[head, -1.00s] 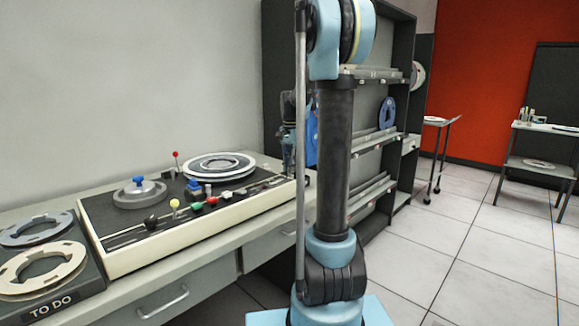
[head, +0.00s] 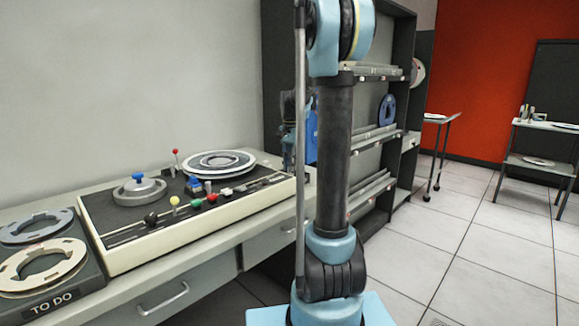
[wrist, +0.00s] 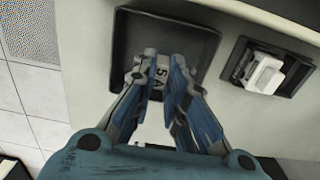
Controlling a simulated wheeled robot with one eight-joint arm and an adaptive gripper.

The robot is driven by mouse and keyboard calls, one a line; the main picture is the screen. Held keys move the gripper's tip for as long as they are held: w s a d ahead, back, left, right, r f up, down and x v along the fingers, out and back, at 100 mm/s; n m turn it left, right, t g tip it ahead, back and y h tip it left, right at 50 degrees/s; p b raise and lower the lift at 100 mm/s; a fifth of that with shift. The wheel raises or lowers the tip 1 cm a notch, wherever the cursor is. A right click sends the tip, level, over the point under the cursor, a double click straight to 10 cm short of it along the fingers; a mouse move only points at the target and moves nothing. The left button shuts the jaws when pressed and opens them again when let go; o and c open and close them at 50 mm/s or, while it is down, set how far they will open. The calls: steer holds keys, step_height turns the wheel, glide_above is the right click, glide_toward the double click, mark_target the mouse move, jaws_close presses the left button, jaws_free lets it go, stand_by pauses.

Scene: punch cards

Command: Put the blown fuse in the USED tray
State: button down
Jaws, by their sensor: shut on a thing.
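In the wrist view, my gripper (wrist: 161,72) is shut on a small pale piece marked "5 A", the fuse (wrist: 162,75). The fingers cover its sides, and I cannot see whether it is blown. The fuse and fingertips overlap a dark square tray (wrist: 201,38) in the picture. I cannot tell whether the fuse touches the tray floor. No USED label is readable. In the head view, my gripper is mostly hidden behind my arm.
Right of the tray in the wrist view, a white block (wrist: 265,75) sits in a dark recess. In the head view, a console (head: 130,255) with coloured knobs stands on the bench, beside a TO DO rack (head: 90,297) with discs. Shelves (head: 372,140) stand behind my arm.

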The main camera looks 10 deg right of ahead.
steer(key=shift+f, duration=1)
steer(key=c, duration=1.5)
jaws_free()
steer(key=shift+c, duration=0.2)
steer(key=shift+c, duration=0.9)
steer(key=shift+r, duration=0.1)
steer(key=shift+r, duration=3.9)
